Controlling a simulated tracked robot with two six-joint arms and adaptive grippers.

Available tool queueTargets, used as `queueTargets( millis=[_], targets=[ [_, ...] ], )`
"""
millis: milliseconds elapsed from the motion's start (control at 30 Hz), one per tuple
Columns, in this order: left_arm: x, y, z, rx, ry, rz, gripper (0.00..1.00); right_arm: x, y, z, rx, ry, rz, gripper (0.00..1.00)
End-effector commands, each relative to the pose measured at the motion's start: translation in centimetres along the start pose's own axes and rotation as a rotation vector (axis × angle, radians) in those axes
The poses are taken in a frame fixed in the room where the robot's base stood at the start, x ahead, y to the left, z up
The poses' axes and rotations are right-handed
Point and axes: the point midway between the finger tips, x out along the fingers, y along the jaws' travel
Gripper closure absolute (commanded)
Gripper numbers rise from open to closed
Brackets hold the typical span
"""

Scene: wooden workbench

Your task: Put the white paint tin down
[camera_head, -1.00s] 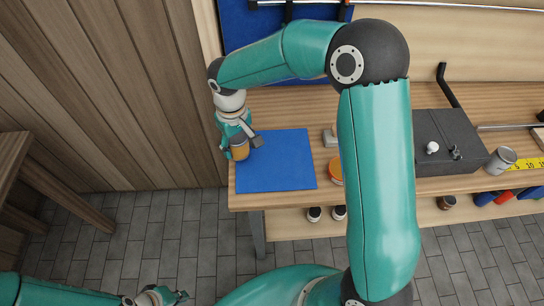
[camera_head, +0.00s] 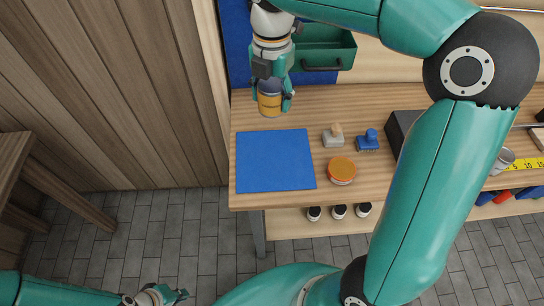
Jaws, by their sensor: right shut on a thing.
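My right gripper (camera_head: 271,96) is shut on a tin (camera_head: 269,102) with a yellow-orange side and a grey-blue top part. It holds the tin roughly upright over the back left of the workbench, behind the blue mat (camera_head: 274,161). I cannot tell whether the tin touches the wood. No plainly white tin shows in the gripper. My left gripper (camera_head: 178,296) is low at the left, away from the bench, and looks open and empty.
A green bin (camera_head: 322,50) is at the back. A dark box (camera_head: 402,128) is partly behind my arm. The mat is bare.

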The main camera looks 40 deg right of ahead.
Motion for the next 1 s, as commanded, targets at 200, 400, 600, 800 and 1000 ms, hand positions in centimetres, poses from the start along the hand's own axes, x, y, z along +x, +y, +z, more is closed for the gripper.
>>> queueTargets(
  millis=[200, 400, 600, 800, 1000],
  targets=[
    [0.1, 0.0, 0.0, 0.000, 0.000, 0.000, 1.00, 0.6, -0.5, 0.1, -0.095, 0.003, -0.001, 0.86],
    [0.5, -0.2, 0.0, 0.000, 0.000, 0.000, 1.00, 5.2, -0.6, 0.1, -0.096, 0.004, -0.005, 0.86],
    [0.7, -0.2, 0.0, 0.000, 0.000, 0.000, 1.00, 10.5, -0.6, 0.0, -0.095, 0.005, -0.005, 0.86],
    [0.8, -0.3, 0.0, 0.000, 0.000, 0.000, 1.00, 14.2, -0.5, 0.0, -0.095, 0.003, -0.002, 0.86],
    [0.8, -0.3, 0.0, 0.000, 0.000, 0.000, 1.00, 15.5, -0.5, 0.0, -0.094, 0.002, 0.000, 0.86]
  ],
)
